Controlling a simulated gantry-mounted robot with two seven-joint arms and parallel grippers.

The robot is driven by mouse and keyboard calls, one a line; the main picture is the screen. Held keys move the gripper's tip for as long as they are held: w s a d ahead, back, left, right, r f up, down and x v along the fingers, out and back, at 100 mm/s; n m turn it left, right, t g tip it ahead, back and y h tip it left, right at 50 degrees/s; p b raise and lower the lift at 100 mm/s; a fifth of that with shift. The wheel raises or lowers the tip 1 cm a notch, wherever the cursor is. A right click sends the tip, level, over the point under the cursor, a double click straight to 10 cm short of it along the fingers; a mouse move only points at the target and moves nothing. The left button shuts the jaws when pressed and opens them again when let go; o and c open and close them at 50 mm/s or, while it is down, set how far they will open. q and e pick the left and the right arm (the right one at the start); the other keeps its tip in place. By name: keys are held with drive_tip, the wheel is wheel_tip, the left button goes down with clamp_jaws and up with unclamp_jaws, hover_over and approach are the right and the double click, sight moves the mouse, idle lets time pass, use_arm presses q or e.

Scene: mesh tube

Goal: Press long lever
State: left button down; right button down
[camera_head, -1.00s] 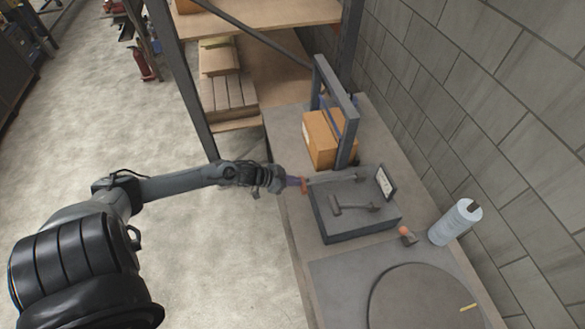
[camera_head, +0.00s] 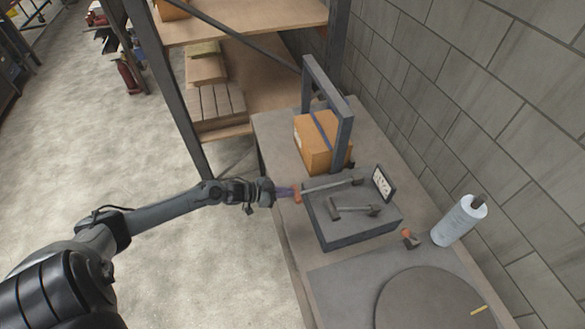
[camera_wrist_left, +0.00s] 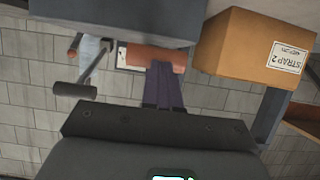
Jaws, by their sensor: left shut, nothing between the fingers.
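The grey lever box (camera_head: 352,238) sits on the workbench. Its long lever (camera_head: 328,187) runs from the pivot side at the back right to an orange end at the box's left edge. A shorter lever (camera_head: 350,209) with a grey handle lies in front of it. My left gripper (camera_head: 292,192) is shut and empty at the long lever's orange end. In the left wrist view, its purple fingers (camera_wrist_left: 163,72) overlap the orange handle (camera_wrist_left: 152,56); whether they touch cannot be told. The short lever's grey handle (camera_wrist_left: 75,89) is off to the left there. My right gripper is not in view.
A cardboard box (camera_head: 313,148) stands under a grey frame (camera_head: 343,133) behind the lever box; it also shows in the wrist view (camera_wrist_left: 230,45). A white bottle (camera_head: 459,221), a small orange-tipped item (camera_head: 410,239) and a round plate (camera_head: 425,302) are at the right.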

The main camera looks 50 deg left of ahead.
use_arm(q)
drive_tip(key=s+a+r+p, duration=0.4)
drive_tip(key=s+r+p, duration=0.1)
drive_tip(key=s+r, duration=0.3)
drive_tip(key=shift+s+r, duration=0.15)
drive_tip(key=shift+s, duration=0.5)
drive_tip(key=shift+a, duration=0.1)
idle(0.8)
idle(0.6)
